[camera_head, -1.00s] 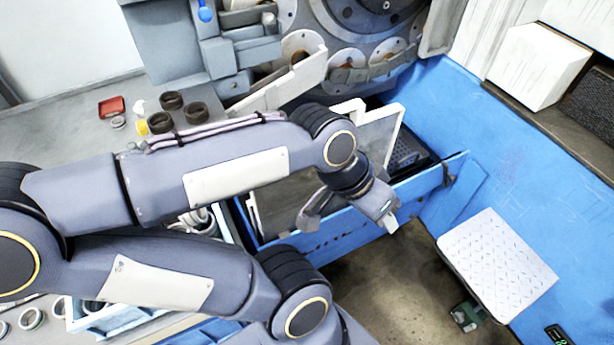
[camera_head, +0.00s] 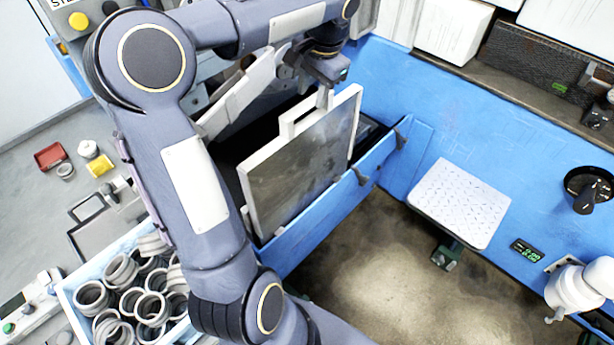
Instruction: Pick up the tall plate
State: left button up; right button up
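The tall plate (camera_head: 302,172) is a grey panel with a pale rim and a raised handle along its top edge. It stands steeply tilted in the blue-walled trough, its lower edge near the front wall. My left gripper (camera_head: 322,97) is at the top of the plate, by the right end of the handle, with a pale fingertip at or against it. The view does not show whether the fingers are closed on the handle. My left forearm and upper arm cover the left side of the view. My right gripper is not in view.
The blue trough wall (camera_head: 335,212) runs below the plate. Another pale plate (camera_head: 238,95) leans to its left. A crate of rings (camera_head: 72,298) stands at lower left. A white patterned step (camera_head: 461,202) is at right. Open floor (camera_head: 385,285) lies in front.

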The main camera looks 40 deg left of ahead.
aim_at(308, 104)
pick_arm(q)
jog(key=f, duration=0.2)
jog(key=a+f, duration=0.1)
jog(key=f, duration=0.2)
jog(key=shift+s+a+f, duration=0.1)
jog(key=shift+a, duration=0.1)
jog(key=shift+c, duration=0.4)
jog(key=c, duration=0.7)
grip_shut()
